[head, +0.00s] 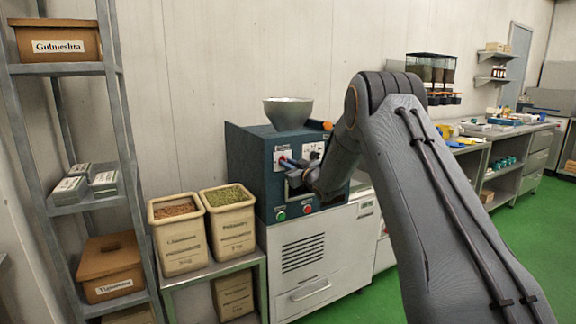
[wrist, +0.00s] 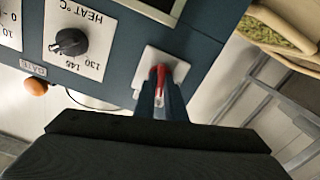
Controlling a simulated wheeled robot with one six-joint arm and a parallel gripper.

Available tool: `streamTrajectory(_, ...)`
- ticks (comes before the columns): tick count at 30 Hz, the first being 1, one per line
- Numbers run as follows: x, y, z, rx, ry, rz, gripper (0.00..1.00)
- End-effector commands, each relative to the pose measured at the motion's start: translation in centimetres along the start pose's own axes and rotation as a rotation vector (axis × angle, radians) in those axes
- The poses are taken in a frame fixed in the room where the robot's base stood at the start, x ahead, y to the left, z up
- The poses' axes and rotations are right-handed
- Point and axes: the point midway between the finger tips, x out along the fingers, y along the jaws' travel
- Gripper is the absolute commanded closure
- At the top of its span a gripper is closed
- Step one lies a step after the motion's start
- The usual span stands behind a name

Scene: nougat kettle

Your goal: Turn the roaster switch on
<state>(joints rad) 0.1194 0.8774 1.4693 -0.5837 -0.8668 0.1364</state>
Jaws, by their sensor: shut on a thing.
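The roaster (head: 250,172) is a dark blue-green machine with a metal funnel on top, standing on a white cabinet in the head view. Its switch is a red lever (wrist: 161,76) on a pale plate (wrist: 172,62) in the wrist view. My gripper (wrist: 160,92) is at the plate, with its narrow fingers shut on the red lever; the fingers hide much of it. In the head view my gripper (head: 288,163) reaches the left part of the roaster's front panel, and the lever is too small there to tell its position.
A black heat knob (wrist: 70,42) and an orange knob (wrist: 36,86) sit beside the lever plate. Two filled bins (head: 230,222) stand to the left on a metal stand, beside a shelf rack (head: 76,69). Green floor is open at right.

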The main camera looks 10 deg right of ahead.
Motion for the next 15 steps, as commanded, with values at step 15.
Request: streamTrajectory(15,-0.06,-0.03,0.24,0.260,-0.004,0.000,1.00)
